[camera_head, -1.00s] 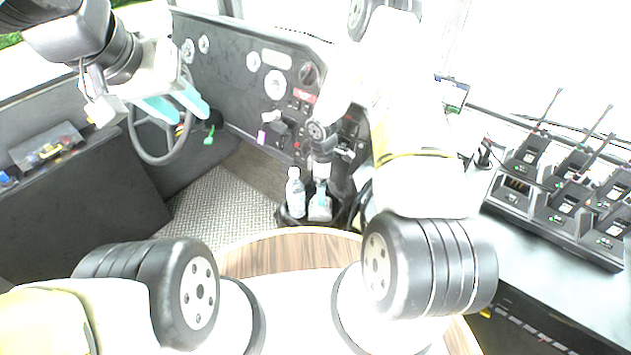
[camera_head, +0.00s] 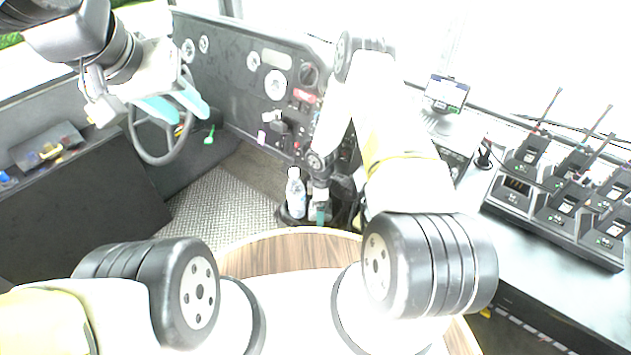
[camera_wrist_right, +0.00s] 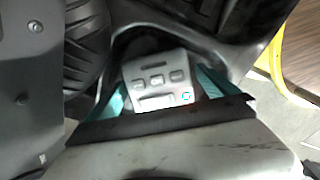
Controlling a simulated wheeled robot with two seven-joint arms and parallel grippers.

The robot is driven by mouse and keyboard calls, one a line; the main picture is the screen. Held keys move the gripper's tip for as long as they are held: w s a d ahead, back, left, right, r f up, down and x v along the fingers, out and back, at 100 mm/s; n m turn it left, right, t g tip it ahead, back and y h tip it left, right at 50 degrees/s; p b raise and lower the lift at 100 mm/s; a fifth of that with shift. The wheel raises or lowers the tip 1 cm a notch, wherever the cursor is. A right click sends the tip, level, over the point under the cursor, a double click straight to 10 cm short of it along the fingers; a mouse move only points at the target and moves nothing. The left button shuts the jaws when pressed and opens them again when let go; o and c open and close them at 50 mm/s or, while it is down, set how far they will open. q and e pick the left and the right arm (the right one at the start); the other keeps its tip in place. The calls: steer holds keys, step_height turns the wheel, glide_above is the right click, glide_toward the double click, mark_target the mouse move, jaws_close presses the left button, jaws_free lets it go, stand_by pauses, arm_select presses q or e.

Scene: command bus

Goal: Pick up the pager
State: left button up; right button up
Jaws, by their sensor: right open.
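A grey device with several buttons (camera_wrist_right: 158,78), which looks like the pager, shows in the right wrist view, sitting in a dark holder. My right gripper (camera_wrist_right: 160,94) is open, with one teal finger on each side of the device. Contact with the fingers cannot be told. In the head view my right gripper (camera_head: 320,213) points down beside a bottle and mostly hides the device. My left gripper (camera_head: 176,106) is open and empty in front of the steering wheel.
A clear bottle (camera_head: 295,195) stands in the holder just left of my right gripper. A steering wheel (camera_head: 150,158) is at the left. A charger rack with several radios (camera_head: 560,190) stands on the right counter. A small screen (camera_head: 447,92) stands behind my right arm.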

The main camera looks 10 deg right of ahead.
steer(key=c, duration=1.8)
steer(key=shift+r, duration=0.1)
